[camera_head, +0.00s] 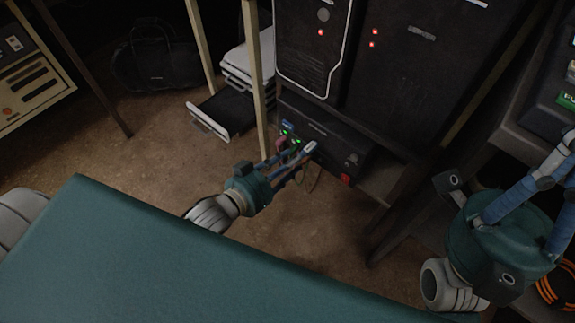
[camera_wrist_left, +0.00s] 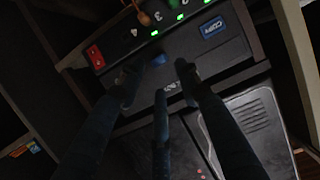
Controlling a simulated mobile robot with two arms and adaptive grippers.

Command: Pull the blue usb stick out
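The blue usb stick (camera_wrist_left: 158,60) shows in the left wrist view as a small blue block at the front of a dark panel with slots numbered beside green lights. I cannot pick it out in the head view, where my fingers cover that area. My left gripper (camera_wrist_left: 157,80) has its fingertips close to the panel, on either side of the stick, with gaps to it. In the head view my left gripper (camera_head: 298,154) reaches the front of the black box (camera_head: 330,138). My right gripper (camera_head: 567,165) is at the right edge, its fingertips partly cut off.
The panel also carries a red switch (camera_wrist_left: 95,57), a blue COPY button (camera_wrist_left: 212,27) and an orange-brown item (camera_wrist_left: 143,18) by the slots. A wooden post (camera_head: 254,80) stands just left of the box. A teal surface (camera_head: 190,270) fills the foreground.

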